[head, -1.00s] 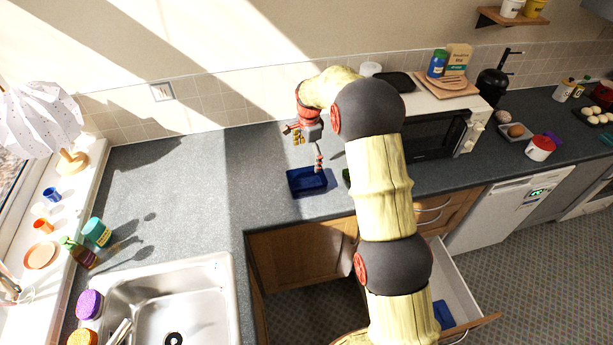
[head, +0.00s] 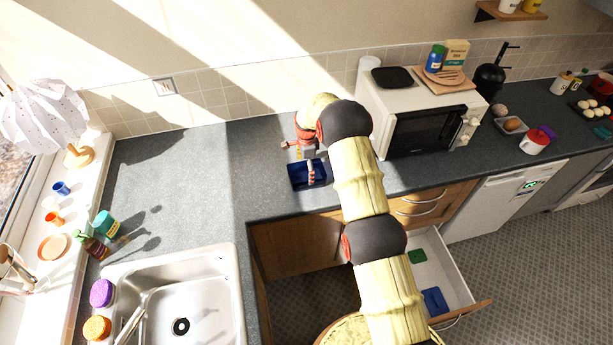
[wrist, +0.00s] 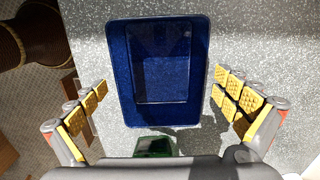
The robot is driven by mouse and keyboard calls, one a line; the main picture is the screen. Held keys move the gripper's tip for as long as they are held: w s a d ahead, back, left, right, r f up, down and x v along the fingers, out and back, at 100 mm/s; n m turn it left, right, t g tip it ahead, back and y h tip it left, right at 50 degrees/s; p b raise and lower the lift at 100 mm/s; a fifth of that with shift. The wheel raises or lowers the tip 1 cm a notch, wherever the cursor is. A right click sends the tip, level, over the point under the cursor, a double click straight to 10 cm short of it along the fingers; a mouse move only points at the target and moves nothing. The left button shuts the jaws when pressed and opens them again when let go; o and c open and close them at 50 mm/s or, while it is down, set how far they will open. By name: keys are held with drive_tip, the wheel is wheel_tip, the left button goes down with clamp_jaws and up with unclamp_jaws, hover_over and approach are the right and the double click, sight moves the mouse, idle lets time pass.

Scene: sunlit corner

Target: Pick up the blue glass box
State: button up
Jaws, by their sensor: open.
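The blue glass box (head: 296,177) stands on the grey counter, left of the microwave, in the head view. In the wrist view the same dark blue rectangular box (wrist: 125,75) lies ahead, between the two fingers. My gripper (wrist: 160,88) is open, with yellow-padded fingers apart on the left and right of the box. In the head view my gripper (head: 308,168) is over the box and hides part of it. The fingers' exact height beside the box cannot be told. A green object (wrist: 153,147) lies just below the box in the wrist view, partly hidden by my gripper.
The white microwave (head: 425,130) stands right of my arm. Below, an open drawer (head: 450,265) holds a blue item (head: 433,300) and a green item (head: 417,256). The counter (head: 190,190) left of the box is clear up to the sink (head: 200,300).

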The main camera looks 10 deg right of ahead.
drive_tip(key=shift+f, duration=0.8)
drive_tip(key=c, duration=0.3)
drive_tip(key=c, duration=1.2)
